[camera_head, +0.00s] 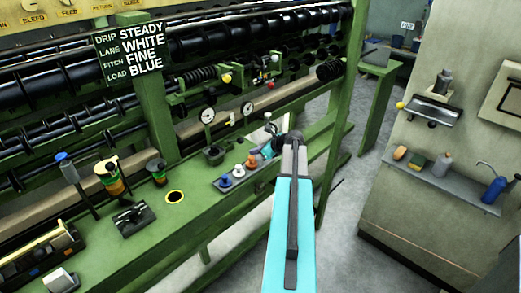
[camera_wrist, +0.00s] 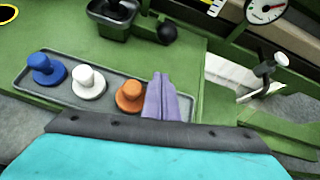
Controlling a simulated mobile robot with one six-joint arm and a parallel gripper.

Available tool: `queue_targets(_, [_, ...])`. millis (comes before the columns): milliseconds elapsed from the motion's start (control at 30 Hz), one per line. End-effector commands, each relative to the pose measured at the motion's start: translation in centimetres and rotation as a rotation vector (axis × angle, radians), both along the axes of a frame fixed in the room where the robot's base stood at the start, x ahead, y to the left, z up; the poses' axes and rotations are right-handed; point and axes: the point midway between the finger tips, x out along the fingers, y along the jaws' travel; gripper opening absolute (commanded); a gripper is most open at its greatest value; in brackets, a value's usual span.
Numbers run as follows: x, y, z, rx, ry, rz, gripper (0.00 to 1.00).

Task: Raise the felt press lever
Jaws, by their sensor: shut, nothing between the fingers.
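My gripper (camera_wrist: 160,80) shows in the wrist view as pale purple fingers, shut and empty, over the right end of a grey tray (camera_wrist: 57,92). In the head view my gripper (camera_head: 265,151) is at the far end of my arm, partly hidden by it. A small lever with a pale knob (camera_wrist: 281,59) and a dark collar stands to the right of the fingers, apart from them; it shows in the head view (camera_head: 267,116). A black ball knob (camera_wrist: 167,32) sits beside a dark open box (camera_wrist: 110,17). I cannot tell which is the felt press lever.
The tray holds blue (camera_wrist: 46,70), white (camera_wrist: 88,82) and orange (camera_wrist: 130,96) knobbed pieces. Round gauges (camera_head: 208,116) stand behind. A sign (camera_head: 130,52) reads drip steady, lane white, pitch fine, load blue. Grey floor (camera_head: 345,190) is clear right of the bench.

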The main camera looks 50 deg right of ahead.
Motion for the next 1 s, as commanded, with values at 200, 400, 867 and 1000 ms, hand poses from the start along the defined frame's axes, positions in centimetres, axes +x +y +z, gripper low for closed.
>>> queue_targets(200, [2.3, 0.3, 1.3, -0.002, -0.001, 0.001, 0.00])
queue_targets(400, [3.3, 0.4, 2.1, -0.001, 0.000, -0.001, 0.00])
queue_targets(867, [3.4, 0.7, 2.2, -0.001, 0.001, -0.003, 0.00])
queue_targets(1000, [3.4, 0.3, 2.4, -0.001, 0.005, -0.004, 0.00])
